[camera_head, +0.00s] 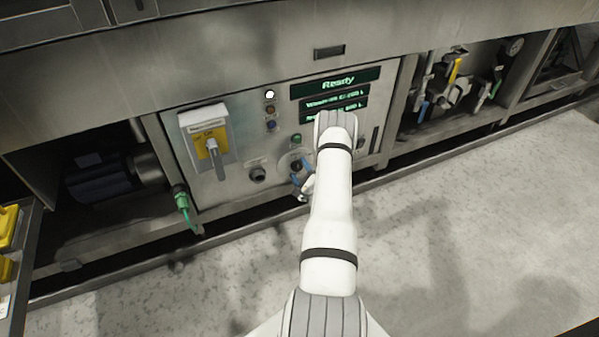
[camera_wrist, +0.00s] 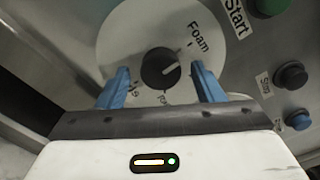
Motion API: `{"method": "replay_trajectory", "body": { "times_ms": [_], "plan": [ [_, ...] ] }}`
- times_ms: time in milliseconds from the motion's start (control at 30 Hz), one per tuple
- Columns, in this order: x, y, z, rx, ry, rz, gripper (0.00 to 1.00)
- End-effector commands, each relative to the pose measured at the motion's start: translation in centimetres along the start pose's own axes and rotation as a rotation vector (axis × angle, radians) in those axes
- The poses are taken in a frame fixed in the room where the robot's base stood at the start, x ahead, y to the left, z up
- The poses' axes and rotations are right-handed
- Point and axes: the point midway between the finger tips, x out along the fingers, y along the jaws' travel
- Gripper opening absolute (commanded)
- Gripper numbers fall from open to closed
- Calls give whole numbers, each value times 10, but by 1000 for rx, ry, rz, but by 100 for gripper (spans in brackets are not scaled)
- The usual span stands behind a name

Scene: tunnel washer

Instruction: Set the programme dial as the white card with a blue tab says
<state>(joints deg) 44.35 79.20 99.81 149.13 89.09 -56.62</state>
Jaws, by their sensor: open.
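The programme dial is a black round knob (camera_wrist: 158,69) on a pale round plate (camera_wrist: 125,45) in the wrist view. Its white pointer line points right and slightly up, near the side of the word "Foam". Other labels below the knob are partly cut off by my gripper. My gripper (camera_wrist: 160,73) is open, with one blue finger on each side of the knob; I cannot tell whether they touch it. In the head view my gripper (camera_head: 301,178) is at the dial, partly covering it. I cannot make out a white card with a blue tab.
A green Start button (camera_wrist: 270,5), a black button (camera_wrist: 291,75) and a blue button (camera_wrist: 299,120) lie right of the dial. A green "Ready" display (camera_head: 338,83) sits above. A yellow-and-grey switch (camera_head: 207,140) and a green plug (camera_head: 182,199) are at left.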

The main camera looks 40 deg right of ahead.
Motion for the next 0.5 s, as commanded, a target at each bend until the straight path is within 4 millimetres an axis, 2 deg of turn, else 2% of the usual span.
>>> {"method": "replay_trajectory", "body": {
  "times_ms": [233,500],
  "plan": [
    [-8,-2,-1,2,3,0,61],
    [-54,-2,0,2,4,0,61]
  ]
}}
